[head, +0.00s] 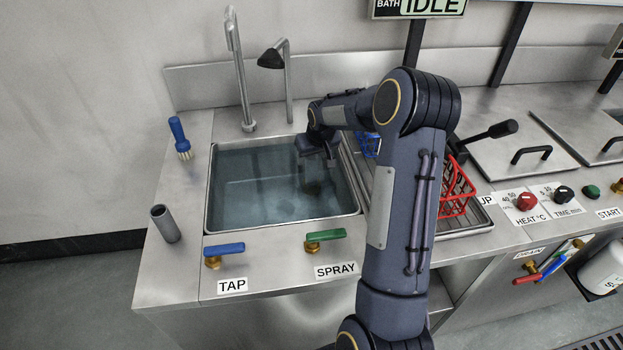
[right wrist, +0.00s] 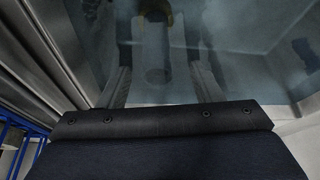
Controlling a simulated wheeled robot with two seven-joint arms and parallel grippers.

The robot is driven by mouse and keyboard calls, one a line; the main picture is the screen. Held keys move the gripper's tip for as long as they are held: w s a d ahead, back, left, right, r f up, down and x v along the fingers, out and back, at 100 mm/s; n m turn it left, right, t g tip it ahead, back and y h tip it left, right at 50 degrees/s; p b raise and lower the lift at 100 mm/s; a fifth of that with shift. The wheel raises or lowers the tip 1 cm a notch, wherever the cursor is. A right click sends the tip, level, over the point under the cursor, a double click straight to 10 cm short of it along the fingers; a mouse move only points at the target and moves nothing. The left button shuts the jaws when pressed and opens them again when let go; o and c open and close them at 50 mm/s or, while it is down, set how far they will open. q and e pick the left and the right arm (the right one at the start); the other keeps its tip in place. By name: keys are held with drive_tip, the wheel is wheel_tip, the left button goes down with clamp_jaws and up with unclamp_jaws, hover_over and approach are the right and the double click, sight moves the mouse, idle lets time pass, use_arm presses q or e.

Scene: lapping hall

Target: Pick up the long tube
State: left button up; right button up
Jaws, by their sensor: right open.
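My right arm reaches over the water-filled sink (head: 225,222). My right gripper (head: 316,170) points down at the water near the sink's right side. In the right wrist view, its two fingers are apart. A pale grey tube-like thing (right wrist: 157,58) shows through the water between them, with a round end towards me and a yellowish part at its far end. Its full length is hidden, and I cannot tell whether either finger touches it. Another grey tube (head: 166,224) stands on the counter left of the sink, open end up and slightly tilted. My left gripper is out of view.
A blue-handled brush (head: 179,138) is at the sink's left. Tall faucets (head: 238,70) rise behind it. Blue TAP (head: 224,249) and green SPRAY (head: 326,235) levers sit in front. A red wire basket (head: 457,192) stands on the right, partly behind my arm.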

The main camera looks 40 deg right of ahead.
sight(310, 166)
drive_tip(key=x, duration=0.8)
drive_tip(key=shift+d, duration=0.25)
drive_tip(key=shift+r, duration=0.1)
drive_tip(key=c, duration=1.1)
